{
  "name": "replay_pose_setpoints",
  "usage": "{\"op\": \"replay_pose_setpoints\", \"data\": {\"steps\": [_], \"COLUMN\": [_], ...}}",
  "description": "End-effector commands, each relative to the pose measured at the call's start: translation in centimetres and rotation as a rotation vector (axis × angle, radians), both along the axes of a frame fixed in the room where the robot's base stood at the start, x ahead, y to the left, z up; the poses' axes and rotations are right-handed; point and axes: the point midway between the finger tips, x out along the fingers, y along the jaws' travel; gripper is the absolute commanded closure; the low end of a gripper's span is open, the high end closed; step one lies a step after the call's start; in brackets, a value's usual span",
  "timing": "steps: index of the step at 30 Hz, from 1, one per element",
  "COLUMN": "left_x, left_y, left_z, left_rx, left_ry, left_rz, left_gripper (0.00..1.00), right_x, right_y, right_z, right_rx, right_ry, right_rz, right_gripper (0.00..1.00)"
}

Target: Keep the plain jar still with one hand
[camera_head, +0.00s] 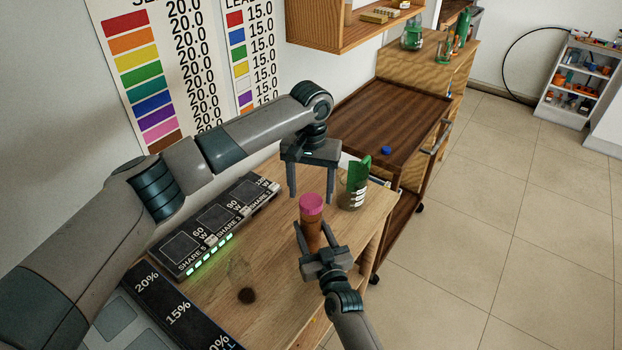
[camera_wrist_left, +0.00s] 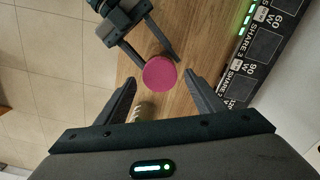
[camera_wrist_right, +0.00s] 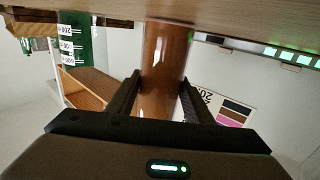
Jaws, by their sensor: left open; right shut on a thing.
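The plain jar (camera_head: 311,230) is a brown upright cylinder with a pink lid (camera_head: 311,205), standing near the table's right edge. My right gripper (camera_head: 317,238) is shut on the jar's body from the front. In the right wrist view the unmarked brown body (camera_wrist_right: 165,65) sits between its fingers, with the picture upside down. My left gripper (camera_head: 311,194) is open, pointing down, just above and behind the lid. In the left wrist view the round lid (camera_wrist_left: 160,73) lies ahead of the open fingers, apart from them.
A green container with white markings (camera_head: 355,190) stands close behind the jar. A black panel with lit green marks (camera_head: 213,228) lies to the left. A wooden trolley (camera_head: 385,112) with a blue cap (camera_head: 386,150) is behind.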

Motion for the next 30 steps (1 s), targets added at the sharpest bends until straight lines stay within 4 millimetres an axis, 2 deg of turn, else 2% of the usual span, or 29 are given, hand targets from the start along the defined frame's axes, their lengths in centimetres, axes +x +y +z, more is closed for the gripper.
{"op": "replay_pose_setpoints", "data": {"steps": [7, 18, 21, 24, 30], "left_x": [0.0, 0.0, 0.0, 0.0, 0.0], "left_y": [0.0, 0.0, 0.0, 0.0, 0.0], "left_z": [-2.2, -2.6, -2.6, -2.6, -2.6], "left_rx": [0.000, 0.000, 0.000, 0.000, 0.000], "left_ry": [-0.001, -0.001, -0.001, -0.002, -0.001], "left_rz": [0.000, 0.000, 0.000, 0.000, -0.041], "left_gripper": [0.38, 0.38, 0.62, 0.81, 0.81], "right_x": [0.0, 0.0, 0.0, 0.0, 0.0], "right_y": [0.0, 0.0, 0.0, 0.0, 0.0], "right_z": [0.0, 0.0, 0.0, 0.0, 0.0], "right_rx": [0.000, 0.000, 0.000, 0.000, 0.000], "right_ry": [0.000, 0.000, 0.000, 0.000, 0.000], "right_rz": [0.000, 0.000, 0.000, 0.000, 0.000], "right_gripper": [1.00, 1.00, 1.00, 1.00, 1.00]}}
